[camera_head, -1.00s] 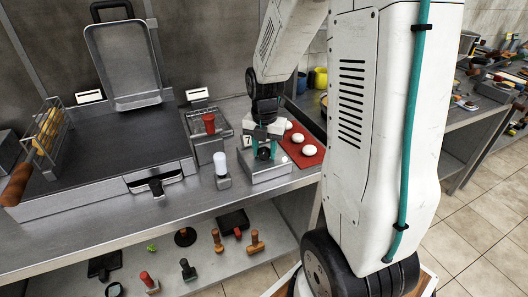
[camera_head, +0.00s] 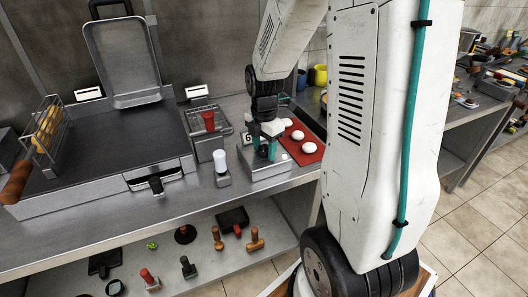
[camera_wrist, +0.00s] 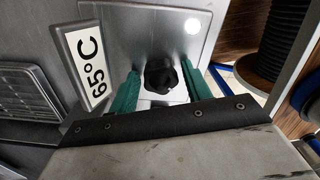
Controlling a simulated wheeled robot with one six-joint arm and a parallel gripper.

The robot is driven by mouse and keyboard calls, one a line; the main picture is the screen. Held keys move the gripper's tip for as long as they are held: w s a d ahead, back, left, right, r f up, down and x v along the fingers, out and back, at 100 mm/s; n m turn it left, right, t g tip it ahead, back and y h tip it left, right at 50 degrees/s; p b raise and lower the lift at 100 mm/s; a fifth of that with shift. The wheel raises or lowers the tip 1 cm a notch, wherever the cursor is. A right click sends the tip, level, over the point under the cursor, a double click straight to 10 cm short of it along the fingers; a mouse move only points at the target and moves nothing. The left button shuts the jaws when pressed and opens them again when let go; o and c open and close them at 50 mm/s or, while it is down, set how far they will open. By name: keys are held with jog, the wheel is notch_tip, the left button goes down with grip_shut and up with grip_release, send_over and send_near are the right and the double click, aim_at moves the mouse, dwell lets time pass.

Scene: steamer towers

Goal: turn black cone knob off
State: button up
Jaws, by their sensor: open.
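The black cone knob (camera_wrist: 160,76) sits on a grey metal control box, between the two green fingers of my gripper (camera_wrist: 162,88) in the wrist view. The fingers are open, with a gap visible on both sides of the knob. In the head view my gripper (camera_head: 265,150) is lowered over the control box (camera_head: 268,170), and the knob is mostly hidden by the fingers there. A sign reading 65°C (camera_wrist: 85,65) stands beside the knob. A small round white light (camera_wrist: 193,26) shows on the box.
A red mat (camera_head: 308,143) with white round pieces lies right of the box. A white-topped device (camera_head: 220,165) and a red-knobbed unit (camera_head: 208,121) stand to its left. A large flat griddle (camera_head: 110,140) fills the left. Stamps and tools lie on the lower shelf (camera_head: 205,265).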

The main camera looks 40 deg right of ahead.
jog(key=m, duration=0.4)
jog(key=shift+m, duration=1)
jog(key=m, duration=0.6)
